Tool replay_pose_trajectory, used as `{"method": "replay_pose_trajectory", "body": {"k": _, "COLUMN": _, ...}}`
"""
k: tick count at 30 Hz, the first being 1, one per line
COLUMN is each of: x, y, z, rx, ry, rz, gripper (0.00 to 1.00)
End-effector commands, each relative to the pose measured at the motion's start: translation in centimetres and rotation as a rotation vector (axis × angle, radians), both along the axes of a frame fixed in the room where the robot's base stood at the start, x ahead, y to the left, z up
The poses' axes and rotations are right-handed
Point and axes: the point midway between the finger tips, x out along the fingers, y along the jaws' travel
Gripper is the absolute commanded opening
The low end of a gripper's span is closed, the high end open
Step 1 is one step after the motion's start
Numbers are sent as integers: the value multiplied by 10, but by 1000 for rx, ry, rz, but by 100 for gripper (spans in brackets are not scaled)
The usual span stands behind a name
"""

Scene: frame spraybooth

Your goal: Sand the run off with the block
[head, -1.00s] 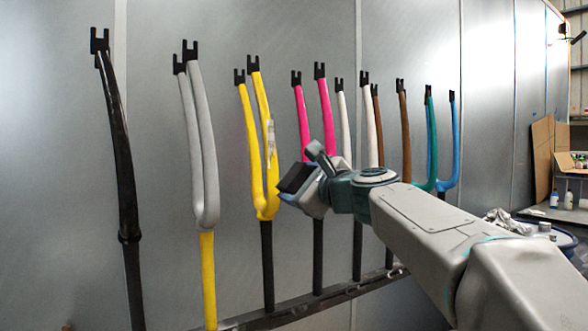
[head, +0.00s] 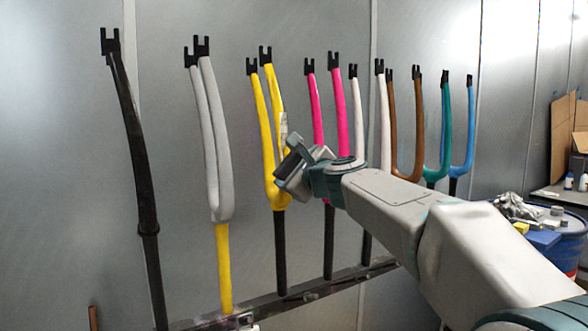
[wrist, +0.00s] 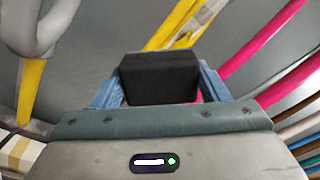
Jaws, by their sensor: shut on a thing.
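My gripper (wrist: 160,92) is shut on a dark, box-shaped sanding block (wrist: 160,78), held between two blue-grey fingers in the wrist view. In the head view, the block (head: 288,163) overlaps the right leg of the yellow fork (head: 266,130); whether it touches cannot be told. In the wrist view, yellow legs (wrist: 180,27) show beyond the block. A pale strip (head: 283,128) lies on the yellow fork's right leg, just above the block. No paint run can be made out.
A grey metal wall stands behind. A blue drum (head: 567,245) with items on top stands at right.

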Motion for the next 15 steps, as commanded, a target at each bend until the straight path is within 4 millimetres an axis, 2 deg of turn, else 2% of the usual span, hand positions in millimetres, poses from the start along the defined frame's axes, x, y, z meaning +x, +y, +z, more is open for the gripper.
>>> {"method": "replay_pose_trajectory", "body": {"k": 15, "x": 3, "y": 2, "z": 1, "rx": 0, "ry": -1, "rz": 1, "gripper": 50}}
